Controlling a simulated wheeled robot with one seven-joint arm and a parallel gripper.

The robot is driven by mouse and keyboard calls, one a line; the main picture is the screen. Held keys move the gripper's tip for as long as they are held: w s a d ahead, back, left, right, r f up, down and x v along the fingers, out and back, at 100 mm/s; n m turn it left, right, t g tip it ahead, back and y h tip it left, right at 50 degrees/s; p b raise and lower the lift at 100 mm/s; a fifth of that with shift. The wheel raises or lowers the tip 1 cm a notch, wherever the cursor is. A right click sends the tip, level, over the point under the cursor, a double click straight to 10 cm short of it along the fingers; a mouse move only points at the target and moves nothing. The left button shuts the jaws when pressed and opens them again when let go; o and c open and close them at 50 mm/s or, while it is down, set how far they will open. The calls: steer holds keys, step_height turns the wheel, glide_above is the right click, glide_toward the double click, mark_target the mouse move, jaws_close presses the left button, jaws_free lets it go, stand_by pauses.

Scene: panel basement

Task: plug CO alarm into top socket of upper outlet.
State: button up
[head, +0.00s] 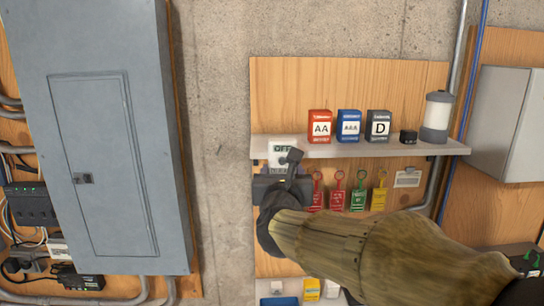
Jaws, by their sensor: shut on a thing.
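My gripper (286,166) is at the left end of the wall shelf, shut on a small white item with green marking. I take this item to be the CO alarm (282,146); its lettering is too small to read surely. It overlaps the shelf's front edge in the picture, and the dark gripper hides its lower part. I cannot make out the upper outlet or its top socket; the gripper and forearm cover part of the board. Whether the alarm touches anything behind it cannot be told.
The shelf (440,149) holds red (320,126), blue (349,126) and dark (378,126) battery boxes, a black puck and a lantern (437,116). Colored tags (358,192) hang below. A grey electrical panel (100,140) stands left; a grey box (506,123) is right.

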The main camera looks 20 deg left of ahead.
steer(key=d+f+h, duration=0.1)
steer(key=d+f, duration=0.7)
steer(key=f, duration=0.5)
steer(key=d+f+m+h, duration=0.1)
steer(key=d+f, duration=0.7)
steer(key=f, duration=0.5)
steer(key=d+f+m+h, duration=0.1)
steer(key=d+f, duration=0.7)
steer(key=f, duration=0.5)
steer(key=shift+w, duration=0.35)
steer(key=d+f+h+b, duration=0.1)
steer(key=d+f+b, duration=0.2)
steer(key=f, duration=0.5)
steer(key=d+f+m+b, duration=0.1)
steer(key=d+f+b, duration=0.2)
steer(key=f, duration=0.5)
steer(key=s+d+f+h+b, duration=0.1)
steer(key=d+f+b, duration=0.2)
steer(key=f, duration=0.5)
steer(key=shift+d+m+t+h+b, duration=0.3)
steer(key=shift+d+t+b, duration=0.1)
steer(key=shift+d, duration=0.05)
steer(key=shift+r, duration=0.1)
steer(key=shift+w+a, duration=0.1)
steer(key=shift+a, duration=0.05)
